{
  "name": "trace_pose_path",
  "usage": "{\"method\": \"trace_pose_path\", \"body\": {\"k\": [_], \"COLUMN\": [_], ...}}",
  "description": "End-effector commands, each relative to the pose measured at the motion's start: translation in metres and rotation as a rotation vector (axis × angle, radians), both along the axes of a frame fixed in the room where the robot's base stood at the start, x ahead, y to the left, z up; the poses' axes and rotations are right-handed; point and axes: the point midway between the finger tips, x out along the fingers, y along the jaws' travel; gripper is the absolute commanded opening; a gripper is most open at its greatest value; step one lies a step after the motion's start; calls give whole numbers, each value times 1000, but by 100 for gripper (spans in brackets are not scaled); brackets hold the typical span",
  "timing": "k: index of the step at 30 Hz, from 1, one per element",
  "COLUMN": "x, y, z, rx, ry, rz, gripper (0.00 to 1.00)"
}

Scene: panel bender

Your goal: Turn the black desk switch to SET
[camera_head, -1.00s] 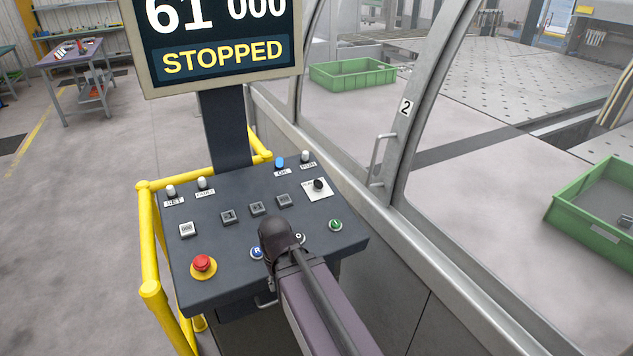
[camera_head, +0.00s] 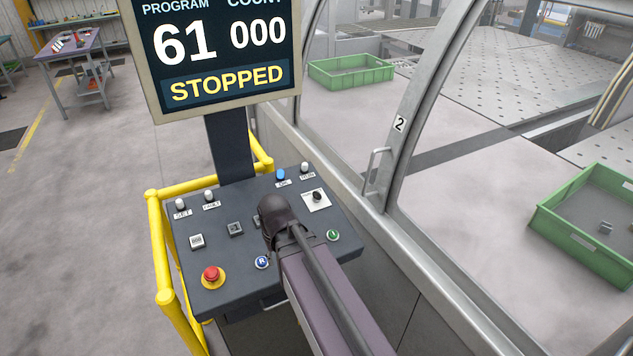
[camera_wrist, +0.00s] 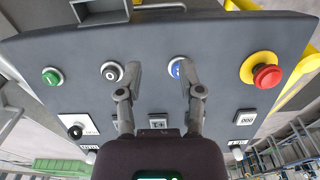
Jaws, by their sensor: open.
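The black desk switch (camera_head: 317,195) is a small knob on a white plate at the right rear of the dark sloping control desk (camera_head: 213,252). In the wrist view the black switch (camera_wrist: 75,131) is at the lower left, partly cut by its plate's angle; its label and pointer are too small to read. My gripper (camera_wrist: 157,68) is open and empty, its two fingers apart above the desk between the round white-ringed button and the blue button. The switch lies outside the fingers, to their left in the wrist view. In the head view my wrist hides the fingers.
A red emergency stop (camera_head: 210,274), blue R button (camera_head: 262,262) and green button (camera_head: 333,235) sit near the desk front. Lamps line the rear; the blue one (camera_head: 281,174) stands out. The monitor (camera_head: 222,60) reads STOPPED. Yellow rails (camera_head: 160,240) flank the left; a glazed guard (camera_head: 392,150) stands right.

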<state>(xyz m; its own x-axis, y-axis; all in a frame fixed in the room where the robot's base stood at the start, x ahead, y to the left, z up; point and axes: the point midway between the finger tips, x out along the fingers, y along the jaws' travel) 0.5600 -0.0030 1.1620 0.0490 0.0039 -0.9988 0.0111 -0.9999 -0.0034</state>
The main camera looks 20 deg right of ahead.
Motion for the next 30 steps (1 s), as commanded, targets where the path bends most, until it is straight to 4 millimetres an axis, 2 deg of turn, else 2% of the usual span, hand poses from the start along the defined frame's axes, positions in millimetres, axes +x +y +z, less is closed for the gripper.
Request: {"method": "trace_pose_path", "body": {"k": [1,3,10,14,20,27,30], "x": [4,9,35,62,103,153,167], "y": [-2,-4,-21,-44,-88,-166,-196], "z": [19,31,63,75,79,84,86], "rx": [2,5,20,35,48,33,18], "ry": [-5,-12,-48,-87,-157,-266,-306], "rz": [1,8,60,125,240,398,457], "gripper": [49,49,49,49,49,49,49]}}
